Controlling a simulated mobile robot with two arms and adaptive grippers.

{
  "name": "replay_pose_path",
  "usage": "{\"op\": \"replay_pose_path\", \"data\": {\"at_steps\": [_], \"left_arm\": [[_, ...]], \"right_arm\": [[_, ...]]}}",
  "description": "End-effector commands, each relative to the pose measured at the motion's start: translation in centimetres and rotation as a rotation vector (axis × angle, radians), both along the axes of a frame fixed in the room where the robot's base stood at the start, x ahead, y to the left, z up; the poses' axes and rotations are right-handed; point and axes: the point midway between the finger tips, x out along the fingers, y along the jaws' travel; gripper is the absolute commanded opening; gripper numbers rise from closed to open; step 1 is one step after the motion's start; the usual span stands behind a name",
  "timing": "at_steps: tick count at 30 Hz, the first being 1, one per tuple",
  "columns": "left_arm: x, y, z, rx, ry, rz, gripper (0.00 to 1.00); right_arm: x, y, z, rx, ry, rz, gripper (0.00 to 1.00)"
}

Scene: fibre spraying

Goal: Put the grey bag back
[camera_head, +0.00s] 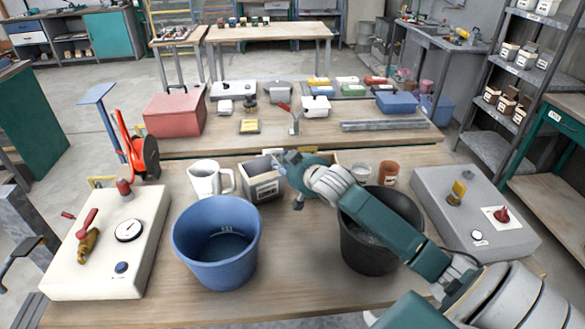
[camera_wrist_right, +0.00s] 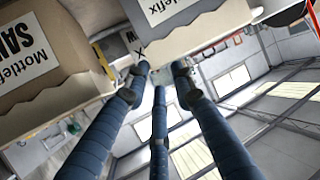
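In the right wrist view my gripper's dark blue fingers (camera_wrist_right: 160,80) are apart, with tips near the ragged edge of a pale bag (camera_wrist_right: 215,12) lettered "lefix". I cannot tell whether they touch it. A brownish bag (camera_wrist_right: 85,25) labelled "Mottlefix SAND" is left of it. In the head view my right arm hides part of the bag area. My left gripper is not in view.
A blue bucket (camera_head: 215,245) and a black bucket (camera_head: 368,250) stand in front. The white mug (camera_head: 205,180) is close on the left. A cream gauge panel (camera_head: 120,260) and a grey panel (camera_head: 460,215) flank the table. A brown cup (camera_head: 388,173) stands behind the black bucket.

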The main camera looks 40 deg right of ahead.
Motion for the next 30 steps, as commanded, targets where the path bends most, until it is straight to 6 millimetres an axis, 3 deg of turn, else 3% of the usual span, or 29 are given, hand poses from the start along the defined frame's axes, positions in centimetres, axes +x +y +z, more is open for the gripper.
{"op": "replay_pose_path", "data": {"at_steps": [6, 12, 30], "left_arm": [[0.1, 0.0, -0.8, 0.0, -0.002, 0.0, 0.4], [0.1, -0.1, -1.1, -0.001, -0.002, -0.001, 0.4], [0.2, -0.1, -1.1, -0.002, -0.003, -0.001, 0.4]], "right_arm": [[-4.1, 0.7, 1.5, -0.002, 0.001, 0.002, 0.25], [-6.3, 1.0, 2.6, -0.001, 0.0, -0.001, 0.25], [-6.8, 1.1, 2.9, 0.0, 0.0, -0.001, 0.25]]}}
